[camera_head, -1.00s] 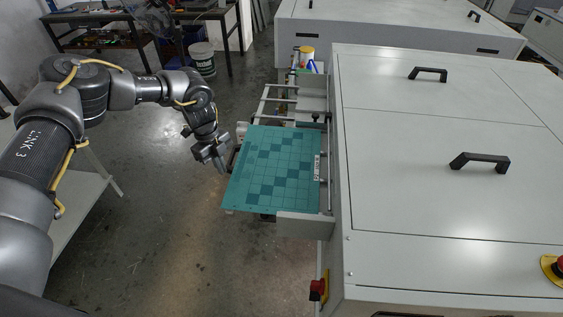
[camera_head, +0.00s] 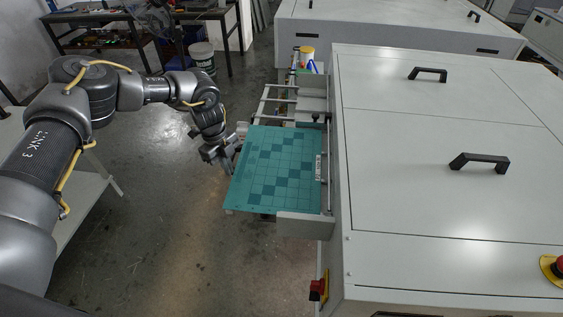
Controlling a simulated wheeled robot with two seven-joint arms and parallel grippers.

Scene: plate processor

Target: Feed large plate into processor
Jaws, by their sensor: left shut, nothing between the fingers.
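The large teal plate (camera_head: 273,178) with a checkered pattern lies flat on the feed shelf at the left side of the white processor (camera_head: 440,185). Its right edge is at the processor's side, by a small white label. My left gripper (camera_head: 229,170) is at the plate's left edge with its fingers shut and nothing between them. I cannot tell for sure whether the fingers touch the edge. My right gripper is not in view.
Metal feed rails (camera_head: 277,100) extend behind the plate. The processor's lid has black handles (camera_head: 479,162), and a red emergency button (camera_head: 318,290) is on its front left. A grey table (camera_head: 88,200) stands at the left. Floor between is clear.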

